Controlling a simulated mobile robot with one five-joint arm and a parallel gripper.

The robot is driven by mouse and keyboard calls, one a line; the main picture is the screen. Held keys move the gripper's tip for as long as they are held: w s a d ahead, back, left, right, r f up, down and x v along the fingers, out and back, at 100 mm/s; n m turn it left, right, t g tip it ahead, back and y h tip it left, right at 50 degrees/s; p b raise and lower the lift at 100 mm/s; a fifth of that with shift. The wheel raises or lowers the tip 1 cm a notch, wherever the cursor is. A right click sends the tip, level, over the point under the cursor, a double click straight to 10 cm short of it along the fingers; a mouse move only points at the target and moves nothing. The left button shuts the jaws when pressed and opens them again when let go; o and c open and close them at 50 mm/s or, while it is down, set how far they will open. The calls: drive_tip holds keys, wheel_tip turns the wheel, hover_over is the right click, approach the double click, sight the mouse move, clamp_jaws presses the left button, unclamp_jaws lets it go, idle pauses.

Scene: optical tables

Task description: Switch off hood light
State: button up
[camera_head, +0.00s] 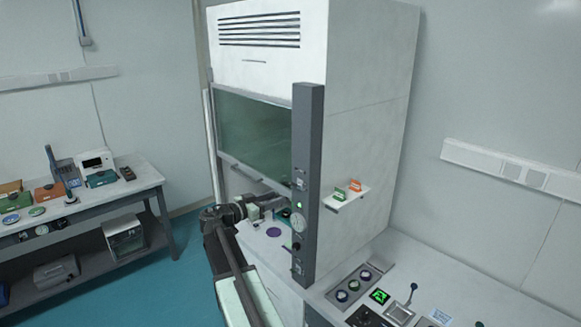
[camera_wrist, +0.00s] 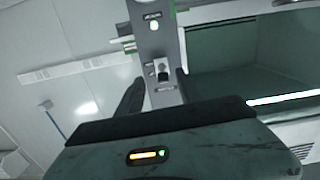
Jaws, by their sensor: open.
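The fume hood (camera_head: 370,130) stands in the middle of the head view, with its glass sash (camera_head: 252,132) partly raised. Its dark control post (camera_head: 307,150) carries a lit green indicator, a round dial and small controls. Contact cannot be told. In the head view my gripper is partly hidden behind the post.
A small shelf (camera_head: 346,196) with green and orange items juts from the hood's side. A bench with knobs and a green display (camera_head: 380,296) stands at the lower right. A side table (camera_head: 150,180) with instruments stands at the left. Blue floor is clear between.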

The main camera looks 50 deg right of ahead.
sight(293, 184)
drive_tip(key=shift+h, duration=0.4)
drive_tip(key=d, duration=0.3)
drive_tip(key=d+r, duration=0.1)
drive_tip(key=d, duration=0.2)
drive_tip(key=d+r, duration=0.1)
drive_tip(key=d, duration=0.1)
drive_tip(key=shift+s+d, duration=0.25)
drive_tip(key=shift+d, duration=0.15)
clamp_jaws()
